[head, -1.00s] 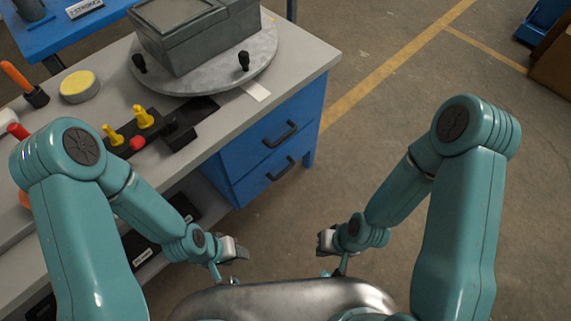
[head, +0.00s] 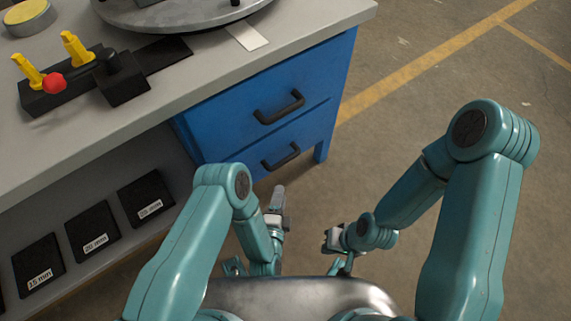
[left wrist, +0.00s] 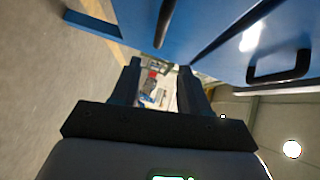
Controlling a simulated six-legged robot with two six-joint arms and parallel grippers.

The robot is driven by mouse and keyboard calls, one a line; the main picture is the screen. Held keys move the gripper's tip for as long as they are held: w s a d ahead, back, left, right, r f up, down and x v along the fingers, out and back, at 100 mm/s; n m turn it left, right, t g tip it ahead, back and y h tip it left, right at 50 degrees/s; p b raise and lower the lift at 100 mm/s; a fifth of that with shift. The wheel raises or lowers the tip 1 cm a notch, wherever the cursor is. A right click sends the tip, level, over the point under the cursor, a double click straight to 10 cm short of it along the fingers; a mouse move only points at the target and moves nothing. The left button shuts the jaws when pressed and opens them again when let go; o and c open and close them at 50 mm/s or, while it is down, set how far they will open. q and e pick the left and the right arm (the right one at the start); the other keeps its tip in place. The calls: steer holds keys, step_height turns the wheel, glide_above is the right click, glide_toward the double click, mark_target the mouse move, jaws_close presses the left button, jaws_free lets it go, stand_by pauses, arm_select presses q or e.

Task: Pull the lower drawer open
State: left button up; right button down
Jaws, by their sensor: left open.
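The lower drawer (head: 309,136) is a blue front under the bench top, with a black bar handle (head: 281,157). It looks flush with the cabinet. My left gripper (head: 278,199) is open and empty, in front of and below that handle, apart from it. In the left wrist view its two fingers (left wrist: 160,88) stand apart with nothing between them. A black handle on a blue front (left wrist: 280,68) shows at the right there; I cannot tell which drawer's it is. My right gripper (head: 332,239) is off the floor, right of the left one; its jaw opening is unclear.
The upper drawer's handle (head: 279,107) is just above the lower one. The grey bench top (head: 180,85) carries a black fixture with yellow pegs (head: 75,75) and a round plate (head: 175,13). Labelled black blocks (head: 93,228) lie on the lower shelf. The floor at right is clear.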

mark_target(286, 162)
arm_select(q)
steer(key=b+x, duration=0.3)
steer(key=x, duration=1)
steer(key=shift+w+a+f+b, duration=0.1)
steer(key=shift+w+f+b, duration=0.05)
steer(key=shift+w+b, duration=0.25)
steer(key=shift+w, duration=0.55)
jaws_close()
